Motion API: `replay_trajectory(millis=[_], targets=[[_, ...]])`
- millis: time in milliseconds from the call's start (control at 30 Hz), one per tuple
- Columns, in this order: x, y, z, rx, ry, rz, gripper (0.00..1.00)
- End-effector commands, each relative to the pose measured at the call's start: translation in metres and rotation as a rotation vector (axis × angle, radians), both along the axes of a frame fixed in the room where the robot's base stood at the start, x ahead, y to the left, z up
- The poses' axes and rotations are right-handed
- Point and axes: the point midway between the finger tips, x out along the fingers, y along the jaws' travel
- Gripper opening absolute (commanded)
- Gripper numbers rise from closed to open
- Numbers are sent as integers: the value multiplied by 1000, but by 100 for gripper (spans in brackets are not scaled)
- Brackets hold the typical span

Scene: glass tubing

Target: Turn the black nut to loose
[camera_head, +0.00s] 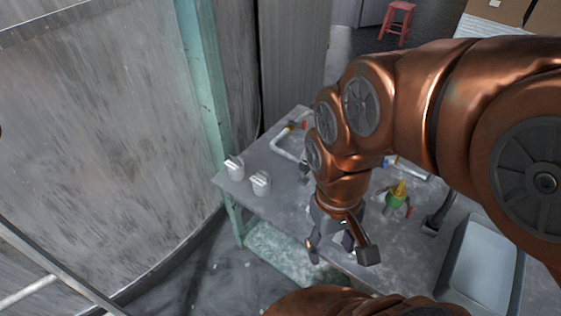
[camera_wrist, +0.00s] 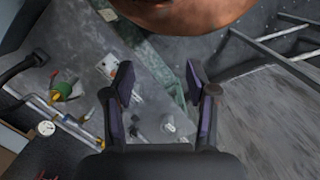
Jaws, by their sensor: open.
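My gripper (camera_head: 340,252) is open and empty above the front edge of the grey bench (camera_head: 290,207). Its two fingers stand well apart in the wrist view (camera_wrist: 159,84), with nothing between the pads. A white bent tube (camera_head: 284,150) lies on the bench behind my arm, with small red and yellow parts near its far end. In the wrist view, pale tubing (camera_wrist: 62,122) with yellowish fittings runs at the lower left, apart from the fingers. I cannot make out the black nut in either view. My arm hides part of the bench.
Two white lidded containers (camera_head: 248,175) stand at the bench's left side. A green object with a yellow top (camera_head: 398,196) and a grey basin (camera_head: 483,262) are to the right. A teal post (camera_head: 207,90) rises behind the bench's left end. A red stool (camera_head: 397,22) is far back.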

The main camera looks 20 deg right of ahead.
Motion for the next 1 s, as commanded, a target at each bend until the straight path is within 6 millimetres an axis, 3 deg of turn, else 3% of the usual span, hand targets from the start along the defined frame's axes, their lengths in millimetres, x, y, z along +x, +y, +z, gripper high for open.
replay_trajectory(millis=[167,600,1000], targets=[[32,10,5,29,0,-6,59],[146,28,18,139,9,-107,59],[245,18,3,226,47,-289,59]])
